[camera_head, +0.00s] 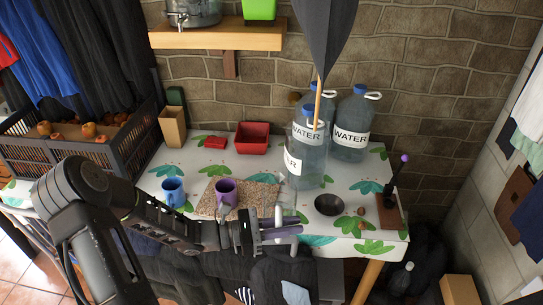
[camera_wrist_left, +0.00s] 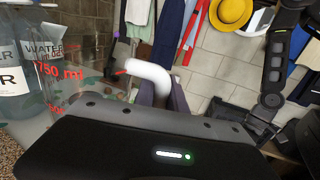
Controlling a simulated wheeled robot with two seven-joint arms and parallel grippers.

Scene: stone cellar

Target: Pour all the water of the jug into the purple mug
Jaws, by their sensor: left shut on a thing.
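The purple mug (camera_head: 226,191) stands upright on a speckled brown board (camera_head: 260,193) on the table. My left gripper (camera_head: 284,229) is right of and nearer than the mug, at the table's front edge. It is shut on the white handle of the clear jug (camera_head: 278,213). In the left wrist view the jug (camera_wrist_left: 58,75) shows red volume marks, and its white handle (camera_wrist_left: 150,72) rises between my purple fingers. The jug looks about upright, apart from the mug. Its water level is hard to make out. My right gripper cannot be made out.
A blue mug (camera_head: 173,192) stands left of the purple one. A dark bowl (camera_head: 329,204) is at right. A red box (camera_head: 252,137) is at the back.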

